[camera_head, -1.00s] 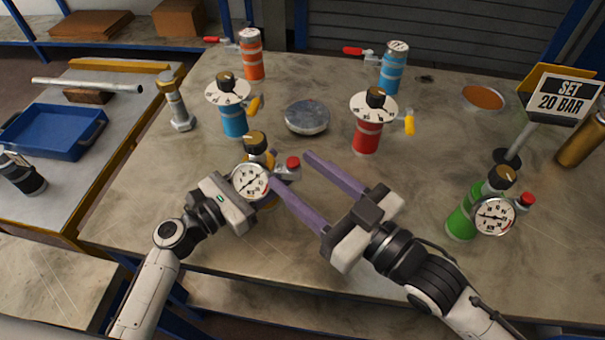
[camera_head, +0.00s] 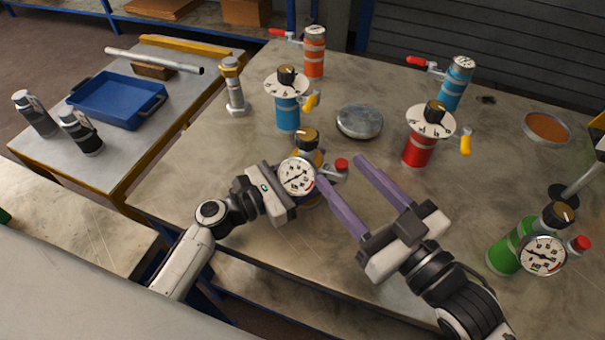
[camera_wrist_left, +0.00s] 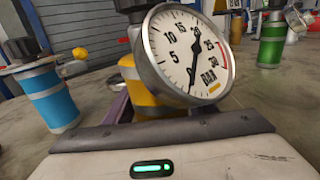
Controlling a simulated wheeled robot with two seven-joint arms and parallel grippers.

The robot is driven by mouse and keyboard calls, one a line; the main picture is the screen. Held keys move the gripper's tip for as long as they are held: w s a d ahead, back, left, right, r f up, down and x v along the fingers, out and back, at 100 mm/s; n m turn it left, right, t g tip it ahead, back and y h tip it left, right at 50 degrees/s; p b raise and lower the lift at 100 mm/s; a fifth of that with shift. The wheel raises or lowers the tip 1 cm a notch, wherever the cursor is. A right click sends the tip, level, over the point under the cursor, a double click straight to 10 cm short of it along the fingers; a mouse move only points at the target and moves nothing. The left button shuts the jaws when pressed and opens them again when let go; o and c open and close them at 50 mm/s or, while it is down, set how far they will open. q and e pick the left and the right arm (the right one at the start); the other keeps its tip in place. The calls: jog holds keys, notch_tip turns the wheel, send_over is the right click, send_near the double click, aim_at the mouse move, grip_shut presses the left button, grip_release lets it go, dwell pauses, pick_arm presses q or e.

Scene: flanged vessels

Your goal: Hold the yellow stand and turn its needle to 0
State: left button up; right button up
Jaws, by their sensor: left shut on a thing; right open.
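The yellow stand (camera_head: 306,158) stands on the table, with a black-and-brass knob (camera_head: 307,138), a round white gauge (camera_head: 297,176) and a red-capped side valve (camera_head: 341,165). My left gripper (camera_wrist_left: 122,108) is shut on the stand's yellow body; the gauge hides part of the hold. In the left wrist view the gauge (camera_wrist_left: 183,52) fills the upper middle; its dark needle runs near-vertically, and I cannot surely tell which end is the tip. My right gripper (camera_head: 343,171) is open to the right of the stand, its purple fingertips either side of the red cap in the picture; contact is unclear.
Behind stand a blue vessel (camera_head: 288,114) and a red vessel (camera_head: 417,151) with dial plates, and a metal disc (camera_head: 359,122). A green stand (camera_head: 507,252) with its own gauge is at right. A blue tray (camera_head: 108,100) lies on the left side table.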

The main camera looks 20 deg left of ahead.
dwell(0.6)
jog(key=n+g+y, duration=0.3)
jog(key=n+g, duration=0.2)
jog(key=g, duration=0.2)
send_near(317, 140)
jog(key=x, duration=1.2)
